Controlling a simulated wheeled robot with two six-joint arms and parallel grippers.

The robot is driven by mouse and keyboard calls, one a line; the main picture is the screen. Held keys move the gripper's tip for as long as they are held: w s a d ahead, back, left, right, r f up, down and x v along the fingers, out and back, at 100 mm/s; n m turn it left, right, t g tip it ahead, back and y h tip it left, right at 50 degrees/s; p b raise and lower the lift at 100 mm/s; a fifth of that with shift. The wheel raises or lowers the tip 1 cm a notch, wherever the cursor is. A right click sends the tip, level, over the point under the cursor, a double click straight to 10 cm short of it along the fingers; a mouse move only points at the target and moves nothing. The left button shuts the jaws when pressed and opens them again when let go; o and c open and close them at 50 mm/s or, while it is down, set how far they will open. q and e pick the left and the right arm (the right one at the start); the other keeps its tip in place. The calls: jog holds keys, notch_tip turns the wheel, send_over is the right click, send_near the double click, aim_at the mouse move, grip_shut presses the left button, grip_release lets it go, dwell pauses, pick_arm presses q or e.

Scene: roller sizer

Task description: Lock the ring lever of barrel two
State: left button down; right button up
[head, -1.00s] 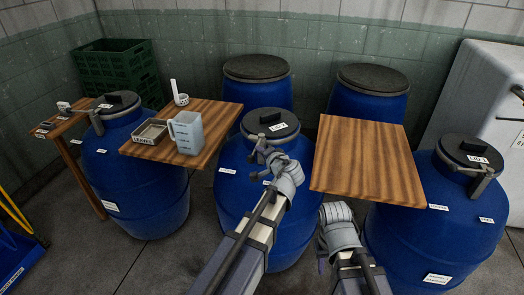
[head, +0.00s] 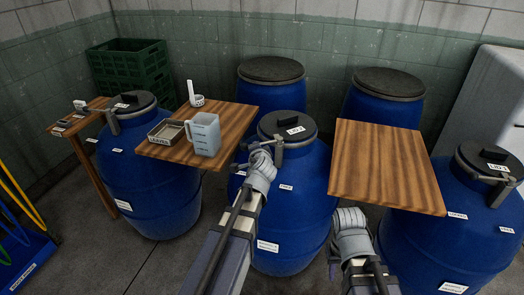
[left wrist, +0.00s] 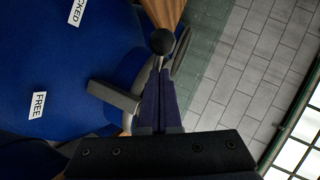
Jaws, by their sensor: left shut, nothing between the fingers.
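Barrel two (head: 305,215) is the blue middle front barrel, with a dark lid (head: 290,124) marked LID 2. Its grey ring lever (head: 279,152) is at the lid's front and partly hidden by my left gripper (head: 261,152). The left wrist view shows a grey lever arm (left wrist: 115,98) left of my shut, empty fingers. A black round knob (left wrist: 162,41) sits at the fingertips; contact is unclear. Labels FREE (left wrist: 39,105) and one ending in "KED" (left wrist: 75,11) are on the blue wall. My right gripper (head: 350,219) is low, before the right board; its fingers are unclear.
A wooden board (head: 385,170) is right of barrel two. Another board (head: 230,122) at left holds a measuring jug (head: 204,135) and a tray (head: 166,133). Other blue barrels stand left, right and behind. A green crate (head: 127,70) is at the back left.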

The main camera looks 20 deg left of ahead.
pick_arm(q)
jog(key=shift+w+a, duration=0.95)
jog(key=shift+a, duration=0.15)
jog(key=w+a, duration=0.1)
jog(key=w, duration=0.1)
jog(key=shift+w+a+r, duration=0.1)
jog(key=shift+w+a, duration=0.25)
jog(key=shift+w+r, duration=0.1)
jog(key=shift+w, duration=0.05)
jog(key=s+r+p, duration=0.1)
jog(key=s, duration=0.1)
jog(key=s+r+p, duration=0.1)
jog(key=s, duration=0.1)
jog(key=shift+d+r+p, duration=0.1)
jog(key=shift+d+p, duration=0.1)
jog(key=shift+p, duration=0.1)
jog(key=s+a+r+p, duration=0.3)
jog(key=s+a, duration=0.3)
jog(key=s, duration=0.1)
jog(key=shift+s, duration=0.15)
